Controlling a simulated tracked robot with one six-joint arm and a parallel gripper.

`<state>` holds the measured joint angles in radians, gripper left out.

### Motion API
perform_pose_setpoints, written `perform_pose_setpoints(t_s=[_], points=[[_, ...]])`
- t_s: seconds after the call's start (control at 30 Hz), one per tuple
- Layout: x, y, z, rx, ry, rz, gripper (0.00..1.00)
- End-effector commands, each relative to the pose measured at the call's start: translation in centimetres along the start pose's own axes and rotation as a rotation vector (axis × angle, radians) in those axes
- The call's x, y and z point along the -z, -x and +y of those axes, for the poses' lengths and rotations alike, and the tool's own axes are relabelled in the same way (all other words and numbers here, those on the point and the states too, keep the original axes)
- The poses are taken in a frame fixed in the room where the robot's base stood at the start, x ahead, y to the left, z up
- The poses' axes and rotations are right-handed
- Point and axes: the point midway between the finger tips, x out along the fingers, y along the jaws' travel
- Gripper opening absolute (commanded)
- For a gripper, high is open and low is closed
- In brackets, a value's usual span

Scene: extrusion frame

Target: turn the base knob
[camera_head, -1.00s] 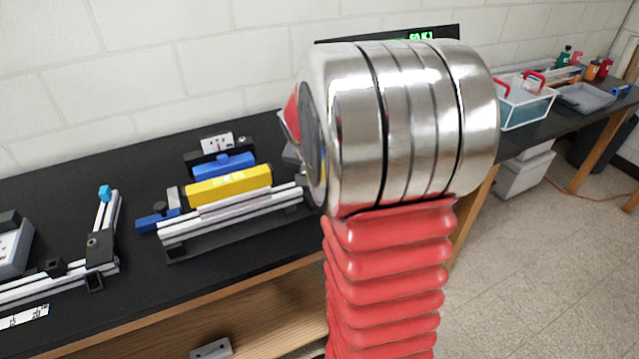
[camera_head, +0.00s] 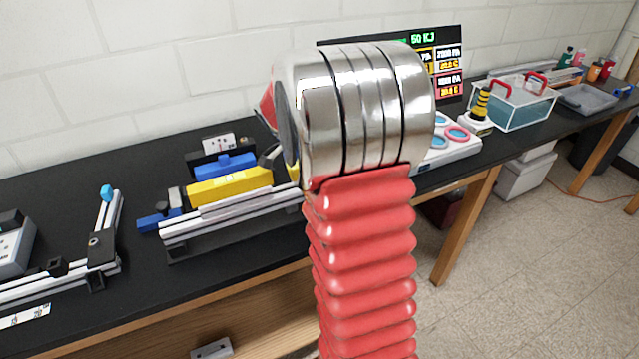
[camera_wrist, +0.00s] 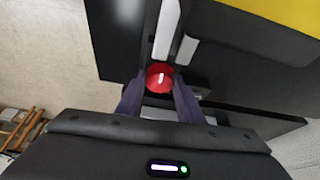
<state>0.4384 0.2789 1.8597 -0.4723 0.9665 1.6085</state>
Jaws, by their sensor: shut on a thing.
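The red knob (camera_wrist: 159,76) with a white mark on its face shows in the wrist view, at the end of a rail on the extrusion frame. My gripper (camera_wrist: 159,92) has its two dark fingers on either side of the knob and is shut on it. In the head view the extrusion frame (camera_head: 235,212) lies on the black bench, with a yellow block (camera_head: 230,187) and a blue block (camera_head: 225,165) on it. My arm covers the frame's right end there, so the knob and my gripper are hidden in that view.
A second rail assembly (camera_head: 102,250) lies to the left. Right of my arm are a screen (camera_head: 448,75), a white panel with coloured rings (camera_head: 450,145), a joystick (camera_head: 480,105) and a clear bin with red handles (camera_head: 525,103). The bench's front edge is close.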

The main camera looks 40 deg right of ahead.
Motion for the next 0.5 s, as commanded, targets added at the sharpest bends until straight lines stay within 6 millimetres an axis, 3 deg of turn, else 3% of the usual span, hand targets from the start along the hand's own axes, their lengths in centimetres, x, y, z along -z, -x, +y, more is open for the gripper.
perform_pose_setpoints(t_s=[0.5], points=[[-0.34, 0.12, -0.33, -0.021, -0.068, -0.006, 0.11]])
